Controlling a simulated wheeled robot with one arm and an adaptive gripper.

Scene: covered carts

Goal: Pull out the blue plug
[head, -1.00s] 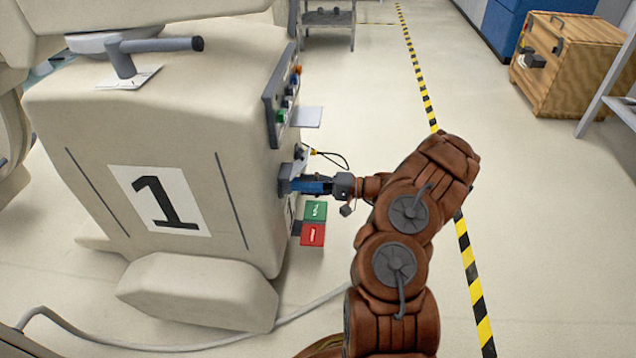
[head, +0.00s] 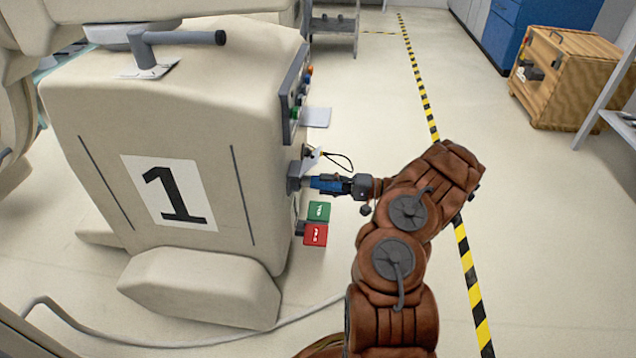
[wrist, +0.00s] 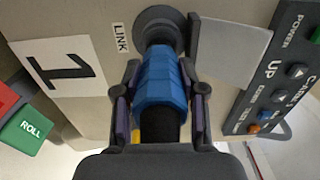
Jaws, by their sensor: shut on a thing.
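The blue plug (wrist: 160,84) is ribbed, with a dark rear part. It points at the round grey socket (wrist: 158,30) marked LINK on the cart's side. My gripper (wrist: 161,100) is shut on the plug, one finger on each side. In the head view the plug (head: 327,184) is level beside the socket (head: 295,178), with my gripper (head: 342,186) around its outer end. A grey part shows between the blue body and the socket; I cannot tell whether the plug's tip is still inside. The cart (head: 100,140) is beige with a number 1.
A control panel (head: 295,90) is above the socket. A green block (head: 318,211) and a red block (head: 315,234) jut out below it. A yellow-tipped dark cable (head: 340,158) loops close above the plug.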

